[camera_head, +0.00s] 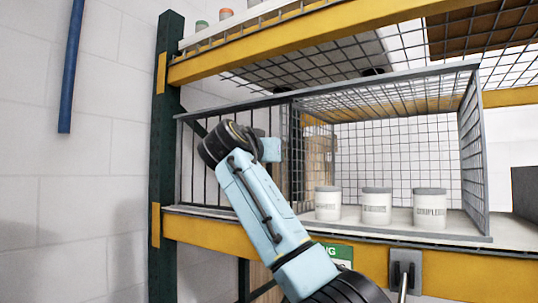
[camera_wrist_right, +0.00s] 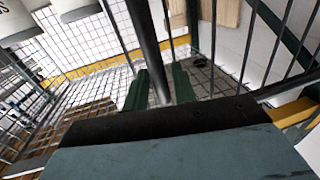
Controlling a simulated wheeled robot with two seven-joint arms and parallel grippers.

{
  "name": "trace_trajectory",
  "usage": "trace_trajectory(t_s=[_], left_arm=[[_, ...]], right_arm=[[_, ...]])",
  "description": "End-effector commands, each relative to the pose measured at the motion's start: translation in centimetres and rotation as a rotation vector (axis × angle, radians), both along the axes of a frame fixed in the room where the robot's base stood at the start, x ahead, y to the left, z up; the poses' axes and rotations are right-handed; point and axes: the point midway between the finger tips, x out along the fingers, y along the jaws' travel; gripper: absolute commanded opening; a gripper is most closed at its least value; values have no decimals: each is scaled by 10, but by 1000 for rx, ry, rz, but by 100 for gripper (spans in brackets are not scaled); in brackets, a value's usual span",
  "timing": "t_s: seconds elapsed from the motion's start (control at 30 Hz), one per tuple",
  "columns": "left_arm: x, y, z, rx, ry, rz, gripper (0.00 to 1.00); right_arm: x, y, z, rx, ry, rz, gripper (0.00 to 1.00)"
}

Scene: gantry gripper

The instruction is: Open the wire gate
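The wire gate (camera_head: 196,165), a grey-framed panel of upright bars, stands across the left part of a mesh cage on the shelf. The cage front to its right is open. My right arm reaches in from the bottom right, and its hand (camera_head: 240,145) is against the gate, hiding part of it. In the right wrist view my right gripper (camera_wrist_right: 160,88) has its two green fingers on either side of a thick grey upright bar (camera_wrist_right: 147,40), close against it. The contact itself is partly hidden. My left gripper is in neither view.
Several white jars with grey lids, one of them the right-hand jar (camera_head: 430,210), stand inside the cage. A yellow shelf beam (camera_head: 200,229) runs below and a dark green post (camera_head: 164,120) stands at left. A grey bracket (camera_head: 405,268) is on the lower beam.

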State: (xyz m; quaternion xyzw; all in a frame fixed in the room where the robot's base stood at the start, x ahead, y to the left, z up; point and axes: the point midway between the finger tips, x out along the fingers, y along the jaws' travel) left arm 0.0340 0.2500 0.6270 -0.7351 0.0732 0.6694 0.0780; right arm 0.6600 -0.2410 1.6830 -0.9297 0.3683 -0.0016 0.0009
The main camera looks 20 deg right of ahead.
Motion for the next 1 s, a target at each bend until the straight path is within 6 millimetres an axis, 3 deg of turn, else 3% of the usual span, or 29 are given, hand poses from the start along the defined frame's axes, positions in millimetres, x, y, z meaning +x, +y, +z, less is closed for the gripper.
trace_trajectory(t_s=[0.43, 1.0], left_arm=[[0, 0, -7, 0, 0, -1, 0], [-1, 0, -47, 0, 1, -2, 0]], right_arm=[[-8, 9, -2, 1, -1, 2, 32], [-89, 84, -2, 0, 0, 2, 32]])
